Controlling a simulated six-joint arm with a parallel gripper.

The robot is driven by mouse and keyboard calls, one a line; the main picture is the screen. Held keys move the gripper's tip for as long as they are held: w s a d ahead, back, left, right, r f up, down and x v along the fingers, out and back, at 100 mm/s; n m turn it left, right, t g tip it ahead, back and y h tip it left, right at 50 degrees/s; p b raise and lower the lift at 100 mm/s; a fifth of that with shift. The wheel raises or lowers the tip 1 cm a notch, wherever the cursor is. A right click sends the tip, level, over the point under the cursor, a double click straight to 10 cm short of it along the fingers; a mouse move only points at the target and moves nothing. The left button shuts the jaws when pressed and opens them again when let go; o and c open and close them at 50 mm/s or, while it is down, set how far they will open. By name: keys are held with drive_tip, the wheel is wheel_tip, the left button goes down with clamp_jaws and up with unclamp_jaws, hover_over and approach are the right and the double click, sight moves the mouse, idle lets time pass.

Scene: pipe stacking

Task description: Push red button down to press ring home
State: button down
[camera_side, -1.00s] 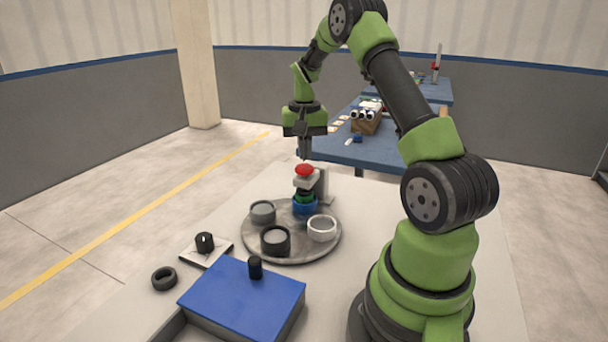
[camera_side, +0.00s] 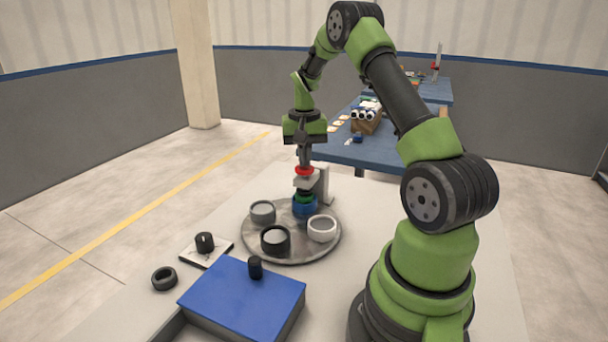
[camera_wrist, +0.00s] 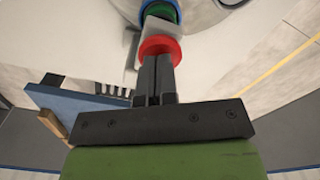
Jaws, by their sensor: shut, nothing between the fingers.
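The red button (camera_side: 304,171) sits on top of a small grey press (camera_side: 322,183) at the back of the round plate. My gripper (camera_side: 304,163) is shut and empty, pointing straight down, with its fingertips at the top of the button; they look to be touching it. Below the press head is a green ring (camera_side: 304,197) on a blue ring (camera_side: 304,208). In the wrist view the closed fingers (camera_wrist: 157,60) cover part of the red button (camera_wrist: 161,46), with the green ring (camera_wrist: 160,12) beyond it.
The round grey plate (camera_side: 290,252) also carries a grey cup (camera_side: 262,212), a black cup (camera_side: 275,240) and a white cup (camera_side: 322,228). A blue box (camera_side: 240,300) with a black knob, a black ring (camera_side: 164,278) and a black dial (camera_side: 204,242) lie in front.

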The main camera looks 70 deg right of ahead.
drive_tip(key=shift+f, duration=1.2)
idle(0.3)
drive_tip(key=shift+r, duration=3.55)
